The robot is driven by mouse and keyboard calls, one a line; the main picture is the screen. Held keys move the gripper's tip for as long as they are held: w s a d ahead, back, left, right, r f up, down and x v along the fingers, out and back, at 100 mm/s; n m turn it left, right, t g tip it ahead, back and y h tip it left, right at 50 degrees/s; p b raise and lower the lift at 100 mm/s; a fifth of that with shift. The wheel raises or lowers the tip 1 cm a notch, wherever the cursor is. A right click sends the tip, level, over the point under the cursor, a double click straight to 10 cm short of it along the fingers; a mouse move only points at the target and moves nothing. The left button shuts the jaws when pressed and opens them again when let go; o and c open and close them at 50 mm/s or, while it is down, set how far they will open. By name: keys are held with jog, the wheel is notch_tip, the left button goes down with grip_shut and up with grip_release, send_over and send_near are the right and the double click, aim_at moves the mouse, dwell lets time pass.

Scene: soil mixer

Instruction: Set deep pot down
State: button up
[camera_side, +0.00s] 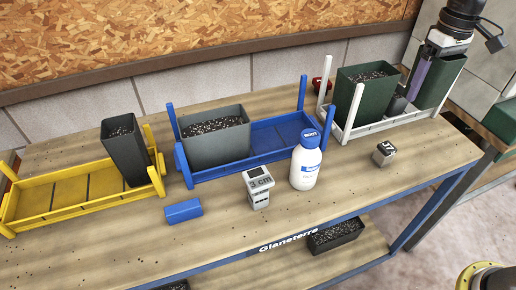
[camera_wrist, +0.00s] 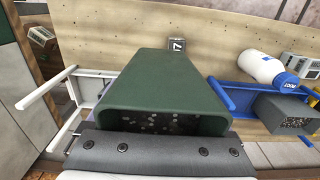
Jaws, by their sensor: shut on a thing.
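A deep green pot (camera_side: 440,83) is at the right end of the white tray (camera_side: 394,123). My gripper (camera_side: 421,78) is shut on the pot, with a purple-grey finger against its side. I cannot tell whether its base touches the tray floor. In the wrist view the pot (camera_wrist: 172,82) fills the middle, with dark, white-flecked soil inside its mouth, above my gripper's grey pad (camera_wrist: 158,148). The pot looks about upright in the side view.
A second green pot (camera_side: 364,95) with soil stands in the white tray's left part, with a small grey pot (camera_side: 396,107) between. A blue tray (camera_side: 277,137) holds a grey pot; a yellow tray (camera_side: 75,190) holds a dark tall pot. A bottle (camera_side: 305,165) stands in front.

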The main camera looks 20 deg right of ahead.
jog(key=s+a, duration=0.9)
jog(key=w+a+f, duration=0.1)
jog(key=w+f, duration=0.3)
jog(key=w+a+f, duration=0.1)
jog(key=w+f, duration=0.3)
jog(key=f, duration=0.1)
jog(key=w+a+f, duration=0.1)
jog(key=w+f, duration=0.2)
jog(key=f, duration=0.2)
jog(key=shift+w+a, duration=0.35)
jog(key=shift+w, duration=0.05)
jog(key=shift+w+a+f, duration=0.15)
jog(key=shift+w+f, duration=0.5)
jog(key=shift+f, duration=1.55)
jog(key=o, duration=1.2)
jog(key=shift+f, duration=0.15)
